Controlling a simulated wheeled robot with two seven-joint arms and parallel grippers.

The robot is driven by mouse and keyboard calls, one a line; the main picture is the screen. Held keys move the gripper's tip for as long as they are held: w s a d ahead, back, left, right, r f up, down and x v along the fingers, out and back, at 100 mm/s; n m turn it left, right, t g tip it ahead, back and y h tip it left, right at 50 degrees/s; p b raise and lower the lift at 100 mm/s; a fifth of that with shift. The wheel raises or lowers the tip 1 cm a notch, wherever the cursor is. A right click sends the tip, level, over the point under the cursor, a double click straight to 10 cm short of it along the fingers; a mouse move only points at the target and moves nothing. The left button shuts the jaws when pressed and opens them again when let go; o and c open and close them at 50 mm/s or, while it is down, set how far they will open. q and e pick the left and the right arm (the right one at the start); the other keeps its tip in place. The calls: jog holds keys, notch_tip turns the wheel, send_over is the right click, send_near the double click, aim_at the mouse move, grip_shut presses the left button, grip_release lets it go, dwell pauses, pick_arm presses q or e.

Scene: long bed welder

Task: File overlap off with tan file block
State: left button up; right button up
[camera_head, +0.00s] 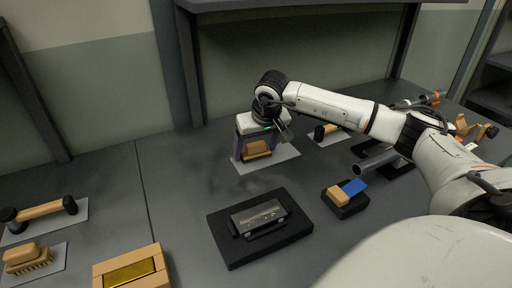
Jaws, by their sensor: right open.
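A tan block (257,151), which looks like the file block, rests on a white sheet (286,153) at the back middle. My right gripper (257,147) is above it, pointing down, with its fingers spread on either side of the block. Whether the fingers touch it cannot be told. A grey metal piece (260,217) lies on a black base (227,249) in front of the gripper. An overlap on it is too small to make out. My left gripper is not in view.
A black pad (346,209) with a tan and blue block (353,187) stands at the right. A tan-handled tool (325,131) lies behind it. A brush (27,258), a dumbbell-shaped tool (40,210) and a wooden block with a brass plate (131,271) are at left. The left-middle table is clear.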

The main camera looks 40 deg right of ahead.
jog(key=shift+r, duration=0.15)
jog(key=shift+r+p, duration=0.8)
jog(key=shift+r, duration=0.05)
jog(key=c, duration=1.6)
jog(key=shift+o, duration=0.2)
